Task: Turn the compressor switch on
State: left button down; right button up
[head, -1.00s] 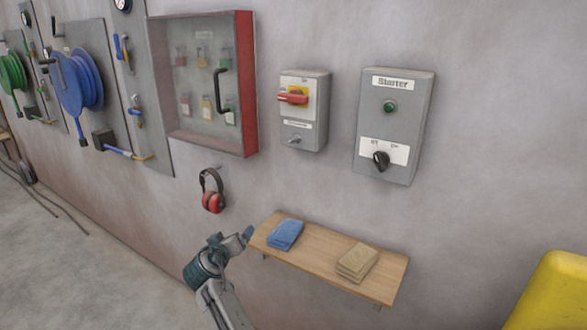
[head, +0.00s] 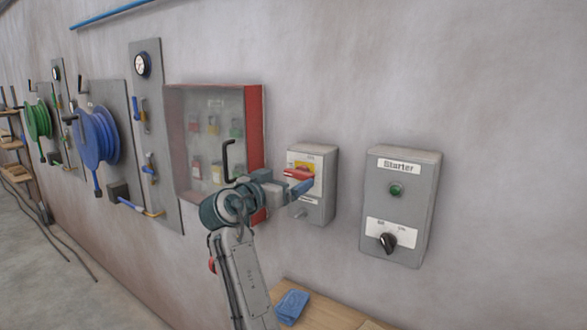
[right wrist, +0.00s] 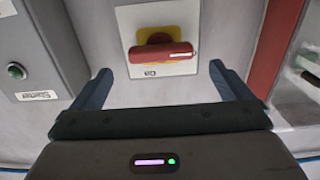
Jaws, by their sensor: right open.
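A grey wall box carries a switch with a red handle (head: 299,173) on a yellow and white plate, its handle lying level. Its small label is too blurred to read. In the right wrist view the red handle (right wrist: 162,53) lies level just beyond the fingertips, between the two fingers' lines. My right gripper (head: 297,189) is open and empty in front of this switch, covering part of its box in the head view. Its spread fingers show in the right wrist view (right wrist: 160,69); I see no contact with the handle. My left gripper is out of view.
The Starter box (head: 401,205), with a green button and black knob, is right of the switch. A red-framed glazed cabinet (head: 256,135) with a black handle is close on the left. A shelf (head: 318,313) with a blue cloth (head: 291,306) is below.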

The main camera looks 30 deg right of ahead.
aim_at(296, 174)
jog(key=shift+p+x, duration=0.65)
jog(key=shift+x, duration=1.25)
jog(key=shift+w, duration=0.1)
